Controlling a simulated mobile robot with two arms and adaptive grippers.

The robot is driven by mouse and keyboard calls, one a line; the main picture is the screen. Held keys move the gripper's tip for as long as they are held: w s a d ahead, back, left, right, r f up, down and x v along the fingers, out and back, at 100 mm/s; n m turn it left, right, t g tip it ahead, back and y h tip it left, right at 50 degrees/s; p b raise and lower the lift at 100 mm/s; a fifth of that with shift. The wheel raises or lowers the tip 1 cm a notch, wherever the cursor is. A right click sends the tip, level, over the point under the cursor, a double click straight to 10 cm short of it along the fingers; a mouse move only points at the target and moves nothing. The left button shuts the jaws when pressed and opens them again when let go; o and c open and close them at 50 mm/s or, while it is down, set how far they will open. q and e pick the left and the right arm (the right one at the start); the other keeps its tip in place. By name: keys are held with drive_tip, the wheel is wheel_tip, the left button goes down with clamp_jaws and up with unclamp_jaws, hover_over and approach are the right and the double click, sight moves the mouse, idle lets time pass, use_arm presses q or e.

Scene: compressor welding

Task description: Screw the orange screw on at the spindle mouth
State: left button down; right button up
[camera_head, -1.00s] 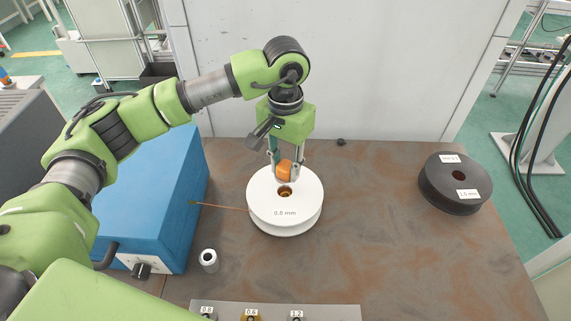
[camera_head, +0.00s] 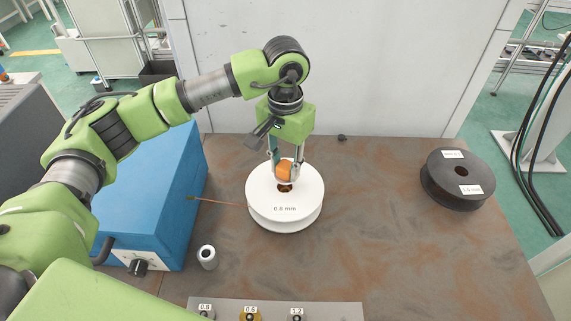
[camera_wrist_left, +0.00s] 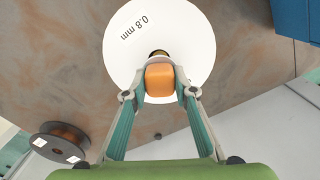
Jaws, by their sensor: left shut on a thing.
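The orange screw (camera_head: 284,170) is held between the fingers of my left gripper (camera_head: 285,175), which is shut on it. It also shows in the left wrist view (camera_wrist_left: 160,79) between the two fingertips. The white spool (camera_head: 262,212), labelled 0.8 mm, lies flat on the table below. The spindle mouth (camera_head: 285,188) is the brass-coloured hole at the spool's middle. The screw is just above the mouth and overlaps its far edge in the head view; I cannot tell whether they touch. My right gripper is not in view.
A blue box (camera_head: 160,190) stands to the left, with a wire (camera_head: 220,202) running to the spool. A black spool (camera_head: 440,191) lies at the right. A small grey cylinder (camera_head: 207,260) and a labelled tray (camera_head: 340,310) are in front. The table right of the white spool is clear.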

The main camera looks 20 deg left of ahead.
sight(286, 176)
use_arm(q)
drive_tip(key=shift+f+b, duration=1.45)
drive_tip(key=shift+f, duration=0.15)
drive_tip(key=shift+b, duration=0.45)
idle(0.4)
drive_tip(key=shift+f+b, duration=0.2)
drive_tip(key=shift+b, duration=0.1)
drive_tip(key=m+b, duration=0.3)
drive_tip(key=m, duration=0.1)
drive_tip(key=shift+f, duration=0.15)
drive_tip(key=shift+m+b, duration=0.45)
drive_tip(key=shift+m, duration=0.35)
drive_tip(key=shift+r, duration=0.25)
drive_tip(key=c, duration=1.6)
unclamp_jaws()
